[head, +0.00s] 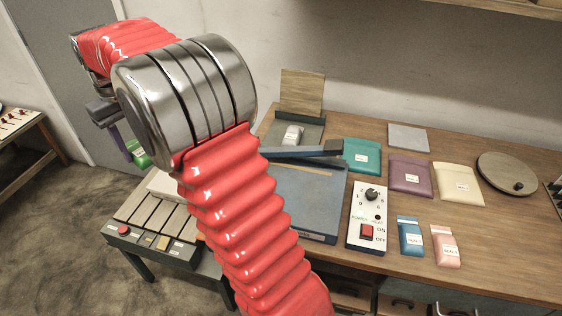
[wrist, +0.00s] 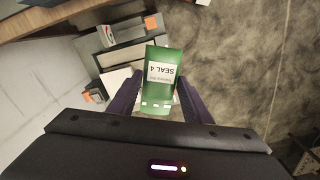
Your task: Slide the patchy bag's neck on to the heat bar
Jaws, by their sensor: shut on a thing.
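My gripper (wrist: 158,88) is shut on a green bag (wrist: 164,60) with a white label reading "SEAL 4". The bag lies between the purple fingers, its labelled end pointing away from my wrist. In the head view the green bag (head: 141,159) hangs at the left behind my arm, off the bench and above the floor side. No bag looks clearly patchy, so I cannot tell from looks whether this is the patchy one. The sealer (head: 300,195) on the bench has a blue bed and a dark bar (head: 300,151) across its back. My arm hides its left part.
Teal (head: 362,156), purple (head: 411,176), cream (head: 458,184), blue (head: 411,236) and pink (head: 445,246) bags lie on the bench. A control box (head: 368,216) stands beside the sealer. A low slatted stand (head: 150,220) with a red button is at left. A round disc (head: 507,174) sits at right.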

